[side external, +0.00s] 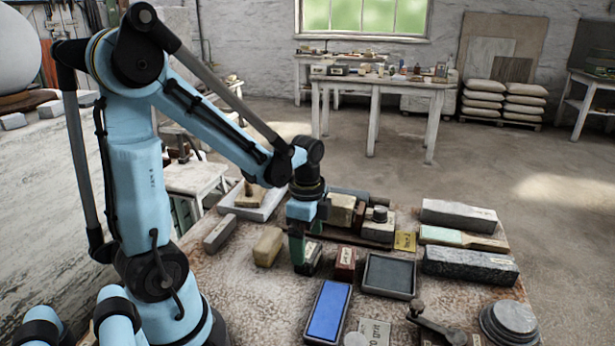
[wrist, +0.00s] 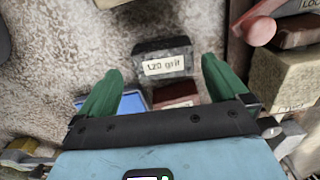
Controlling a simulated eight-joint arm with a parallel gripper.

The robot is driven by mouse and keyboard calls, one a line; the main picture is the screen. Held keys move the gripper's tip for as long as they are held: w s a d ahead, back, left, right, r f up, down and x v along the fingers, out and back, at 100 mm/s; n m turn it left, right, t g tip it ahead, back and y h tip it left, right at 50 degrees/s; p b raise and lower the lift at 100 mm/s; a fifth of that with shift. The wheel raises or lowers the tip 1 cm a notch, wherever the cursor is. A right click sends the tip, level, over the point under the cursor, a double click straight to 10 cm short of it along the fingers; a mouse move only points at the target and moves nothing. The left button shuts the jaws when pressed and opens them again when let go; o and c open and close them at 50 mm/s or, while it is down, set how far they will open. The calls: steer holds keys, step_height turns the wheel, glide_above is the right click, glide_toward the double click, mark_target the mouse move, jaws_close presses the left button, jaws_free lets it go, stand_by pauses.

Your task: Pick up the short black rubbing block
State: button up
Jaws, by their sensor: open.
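A short black block (wrist: 151,51) with a pale "120 grit" label lies on the worktop in the wrist view. It also shows in the side view (side external: 314,258), partly hidden behind my gripper. My gripper (side external: 300,262) points down at the block, its green fingers apart and empty. In the wrist view, the block appears in the gap between the fingertips (wrist: 162,66), with space on both sides. I cannot tell how far the fingertips reach down beside it.
A dark red block (side external: 345,261) stands close to the black block's right in the side view. A blue stone (side external: 328,311) and a dark tray (side external: 389,274) lie nearer. A tan block (side external: 268,246) is at left. A long black block (side external: 470,265) lies far right.

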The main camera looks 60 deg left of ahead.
mark_target(309, 250)
steer(key=shift+w+f, duration=0.15)
steer(key=shift+f, duration=0.95)
steer(key=shift+w+f, duration=0.1)
steer(key=shift+f, duration=1)
steer(key=shift+c, duration=0.3)
steer(key=c, duration=1)
steer(key=shift+r, duration=0.1)
steer(key=shift+r, duration=0.7)
step_height(309, 250, up, 2)
steer(key=shift+r, duration=0.25)
steer(key=s+d+r, duration=0.2)
steer(key=d+r, duration=0.5)
steer(key=d, duration=0.4)
steer(key=shift+s+d, duration=0.2)
steer(key=shift+s, duration=0.05)
